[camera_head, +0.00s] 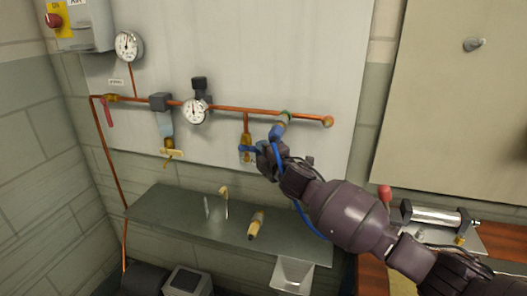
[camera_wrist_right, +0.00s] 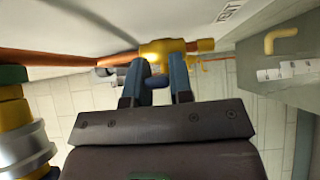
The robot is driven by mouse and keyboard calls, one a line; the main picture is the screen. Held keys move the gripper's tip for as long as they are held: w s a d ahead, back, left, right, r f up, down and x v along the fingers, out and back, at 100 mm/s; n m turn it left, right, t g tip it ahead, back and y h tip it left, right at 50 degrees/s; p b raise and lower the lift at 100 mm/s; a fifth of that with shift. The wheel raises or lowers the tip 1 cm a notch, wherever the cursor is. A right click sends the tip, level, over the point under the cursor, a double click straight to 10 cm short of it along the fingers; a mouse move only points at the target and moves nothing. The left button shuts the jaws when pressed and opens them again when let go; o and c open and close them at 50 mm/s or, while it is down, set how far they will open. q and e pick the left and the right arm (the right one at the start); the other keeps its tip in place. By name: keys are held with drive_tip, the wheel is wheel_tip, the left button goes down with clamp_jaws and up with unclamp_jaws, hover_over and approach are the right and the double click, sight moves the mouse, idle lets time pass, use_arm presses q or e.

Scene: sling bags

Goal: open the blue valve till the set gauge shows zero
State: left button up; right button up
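The blue valve's lever (camera_head: 249,149) sits on a short branch below the copper pipe. My right gripper (camera_head: 263,149) is at its right end. In the right wrist view, my right gripper's two fingers (camera_wrist_right: 161,78) stand apart just below the brass valve body (camera_wrist_right: 168,50), with a small blue part between them. I see no clear grip on it. One round gauge (camera_head: 195,111) sits on the pipe below a dark knob; its needle is too small to read. Another gauge (camera_head: 128,45) is higher at the left. I cannot tell which is the set gauge. My left gripper is not in view.
The copper pipe (camera_head: 232,111) runs along the wall panel. A red button box (camera_head: 54,20) is at upper left. A workbench is at the right.

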clamp_jaws()
drive_tip(key=shift+r+p, duration=0.65)
drive_tip(key=shift+p, duration=0.35)
drive_tip(key=shift+r+n+p, duration=0.1)
drive_tip(key=shift+n+p, duration=0.2)
drive_tip(key=shift+p, duration=0.05)
drive_tip(key=shift+g+p, duration=0.3)
drive_tip(key=shift+f, duration=0.3)
drive_tip(key=o, duration=0.5)
unclamp_jaws()
drive_tip(key=shift+o, duration=0.2)
